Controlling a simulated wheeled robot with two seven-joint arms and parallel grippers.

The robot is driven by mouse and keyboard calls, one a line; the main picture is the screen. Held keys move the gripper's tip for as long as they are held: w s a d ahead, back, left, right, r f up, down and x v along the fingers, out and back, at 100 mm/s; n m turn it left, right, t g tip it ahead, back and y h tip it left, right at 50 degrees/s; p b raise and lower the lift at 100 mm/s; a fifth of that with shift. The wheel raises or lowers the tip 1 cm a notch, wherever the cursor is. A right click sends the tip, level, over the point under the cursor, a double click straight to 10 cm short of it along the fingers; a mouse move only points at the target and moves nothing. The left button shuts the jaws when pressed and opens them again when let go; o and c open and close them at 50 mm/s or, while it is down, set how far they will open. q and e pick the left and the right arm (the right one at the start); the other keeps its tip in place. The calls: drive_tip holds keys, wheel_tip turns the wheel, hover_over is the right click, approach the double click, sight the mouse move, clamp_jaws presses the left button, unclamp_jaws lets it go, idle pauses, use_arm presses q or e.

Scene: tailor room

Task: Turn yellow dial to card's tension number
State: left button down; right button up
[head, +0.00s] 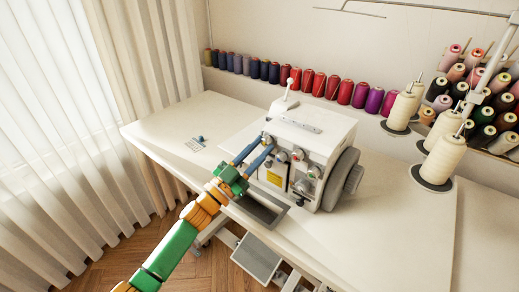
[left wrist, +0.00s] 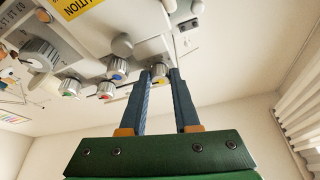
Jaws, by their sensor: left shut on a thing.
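The white sewing machine (head: 315,130) stands on the table, its front dials facing me. My left gripper (head: 268,143) reaches up from below to the left end of the dial row. In the left wrist view its blue fingers (left wrist: 160,73) are closed on the sides of the yellow dial (left wrist: 159,82), a silver knob with a yellow mark. The blue dial (left wrist: 117,70), the red dial (left wrist: 105,90) and the green dial (left wrist: 70,88) sit beside it. A small pale card (head: 194,146) lies on the table left of the machine. Its print and the dial's number are too small to read.
A small blue item (head: 201,138) lies by the card. Cream thread cones (head: 440,160) stand at the right. A row of coloured spools (head: 306,82) lines the wall. The machine's handwheel (head: 343,178) sticks out at the right. The table's left part is mostly clear.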

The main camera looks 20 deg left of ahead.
use_arm(q)
drive_tip(key=m+g+h, duration=0.1)
drive_tip(key=m, duration=0.2)
drive_tip(key=shift+a+m, duration=0.15)
drive_tip(key=shift+m, duration=0.15)
drive_tip(key=shift+a+r+m+g+h, duration=0.1)
drive_tip(key=shift+m+g+h, duration=0.3)
drive_tip(key=shift+m, duration=0.55)
drive_tip(key=shift+r+m+g+h, duration=0.1)
drive_tip(key=shift+m+g+h, duration=0.1)
drive_tip(key=shift+m+g, duration=0.55)
drive_tip(key=shift+m+t, duration=0.25)
drive_tip(key=shift+m, duration=0.15)
drive_tip(key=c, duration=0.6)
unclamp_jaws()
drive_tip(key=shift+w, duration=0.15)
drive_tip(key=shift+c, duration=0.2)
drive_tip(key=b+v, duration=0.1)
drive_tip(key=v, duration=0.6)
